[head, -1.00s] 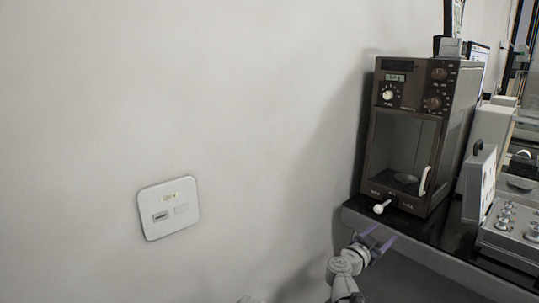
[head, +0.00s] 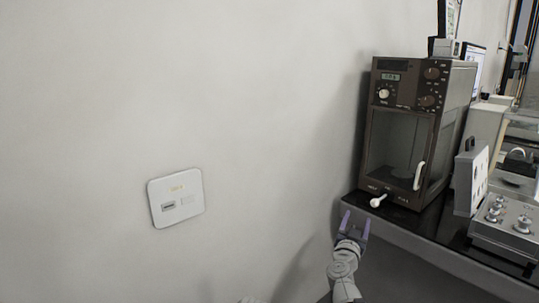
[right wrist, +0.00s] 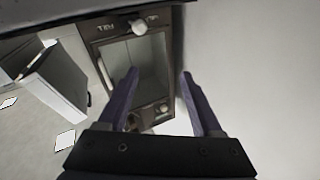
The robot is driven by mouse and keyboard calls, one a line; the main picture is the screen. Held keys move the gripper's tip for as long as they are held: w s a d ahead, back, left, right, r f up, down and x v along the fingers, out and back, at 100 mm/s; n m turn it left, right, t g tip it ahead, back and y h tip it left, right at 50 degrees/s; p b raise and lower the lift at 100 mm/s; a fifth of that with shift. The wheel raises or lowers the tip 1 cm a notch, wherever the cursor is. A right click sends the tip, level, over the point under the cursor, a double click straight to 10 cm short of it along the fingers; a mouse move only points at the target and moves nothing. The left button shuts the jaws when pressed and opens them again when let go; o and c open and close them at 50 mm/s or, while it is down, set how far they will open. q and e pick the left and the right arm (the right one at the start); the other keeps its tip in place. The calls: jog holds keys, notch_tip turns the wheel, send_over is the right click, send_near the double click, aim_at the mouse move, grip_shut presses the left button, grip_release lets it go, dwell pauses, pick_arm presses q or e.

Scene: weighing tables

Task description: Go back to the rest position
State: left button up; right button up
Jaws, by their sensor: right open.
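My right gripper (head: 355,222) is open and empty, with two purple fingers, just in front of and below the left end of the black tabletop. In the right wrist view my right gripper (right wrist: 162,95) has its fingers spread apart, with nothing held between them. In the head view my left gripper does not show.
The brown balance (head: 408,140) stands on the black table (head: 425,222), its white knob (head: 377,201) near the front edge. A set of metal weights (head: 508,222) lies at the right. A white wall plate (head: 176,198) is on the bare wall.

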jog(key=s+a+f+n+g+y, duration=0.1)
jog(key=a+f+n+y, duration=0.3)
jog(key=a+y, duration=0.25)
jog(key=s+a+f+n+g+y, duration=0.1)
jog(key=a+f+n+y, duration=0.4)
jog(key=a, duration=0.3)
jog(key=s+a+f+g, duration=0.1)
jog(key=s+f+g, duration=0.8)
jog(key=s+f, duration=0.3)
jog(key=s+d+f+m+g+h, duration=0.1)
jog(key=s+d+f+g, duration=0.15)
jog(key=s, duration=0.25)
jog(key=s+d+f+m+g+h, duration=0.1)
jog(key=s+d+g+h, duration=0.15)
jog(key=s, duration=0.25)
jog(key=s+a+n+g, duration=0.2)
jog(key=s+a+n, duration=0.2)
jog(key=s+a, duration=0.5)
notch_tip(320, 180, up, 27)
jog(key=w+a+p, duration=0.1)
jog(key=w+p, duration=0.1)
jog(key=p, duration=2.4)
jog(key=shift+w+a+h+p, duration=0.2)
jog(key=shift+w+h+p, duration=0.1)
jog(key=shift+w+p, duration=0.1)
